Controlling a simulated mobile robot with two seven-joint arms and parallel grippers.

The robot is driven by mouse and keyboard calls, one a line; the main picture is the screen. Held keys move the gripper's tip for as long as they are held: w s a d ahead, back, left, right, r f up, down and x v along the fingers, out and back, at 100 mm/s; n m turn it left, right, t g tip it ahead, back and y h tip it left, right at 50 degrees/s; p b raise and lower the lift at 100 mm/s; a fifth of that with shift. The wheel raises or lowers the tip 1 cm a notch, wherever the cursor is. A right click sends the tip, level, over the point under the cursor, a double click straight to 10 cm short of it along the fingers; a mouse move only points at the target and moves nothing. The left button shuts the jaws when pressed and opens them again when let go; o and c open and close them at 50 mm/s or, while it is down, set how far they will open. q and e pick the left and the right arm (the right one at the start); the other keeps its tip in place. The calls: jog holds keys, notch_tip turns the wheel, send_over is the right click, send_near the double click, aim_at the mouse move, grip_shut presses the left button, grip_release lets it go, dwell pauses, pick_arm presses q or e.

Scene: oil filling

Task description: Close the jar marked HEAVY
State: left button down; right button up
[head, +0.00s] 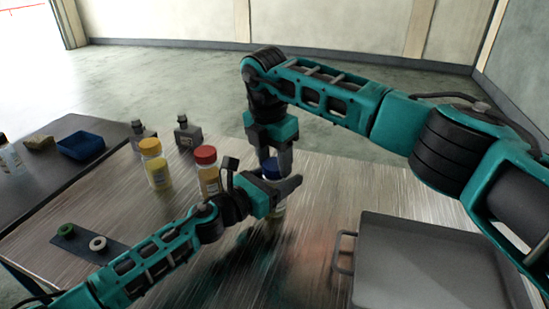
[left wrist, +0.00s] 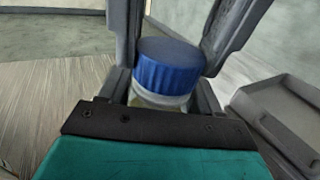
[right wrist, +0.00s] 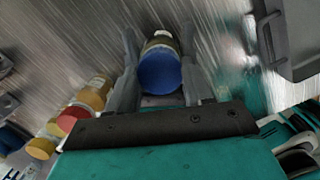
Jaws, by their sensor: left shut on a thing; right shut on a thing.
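A jar with a blue lid (head: 271,168) stands upright on the table, partly hidden by both grippers; no marking on it is readable. My left gripper (head: 283,190) reaches in from the left and is shut on the jar's body. The left wrist view shows the blue lid (left wrist: 168,66) seated on the clear jar neck (left wrist: 160,98); I cannot tell how tight it is. My right gripper (head: 270,160) comes down from above and is shut on the blue lid, which also shows between its fingers in the right wrist view (right wrist: 159,71).
A red-lidded jar (head: 206,156) and a yellow-lidded jar (head: 151,147) stand left of the blue-lidded one. A grey tray (head: 430,265) with a handle lies at the right. Dark bottles (head: 188,135), a blue bin (head: 80,145) and rings on a dark strip (head: 97,243) are farther left.

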jog(key=m, duration=0.4)
jog(key=shift+a, duration=0.1)
jog(key=m, duration=0.4)
jog(key=shift+w+m+g, duration=0.1)
jog(key=shift+m+g, duration=0.2)
jog(key=shift+g, duration=0.1)
jog(key=m, duration=0.4)
jog(key=shift+g, duration=0.3)
jog(key=m, duration=0.5)
jog(key=shift+g, duration=0.3)
jog(key=o, duration=1)
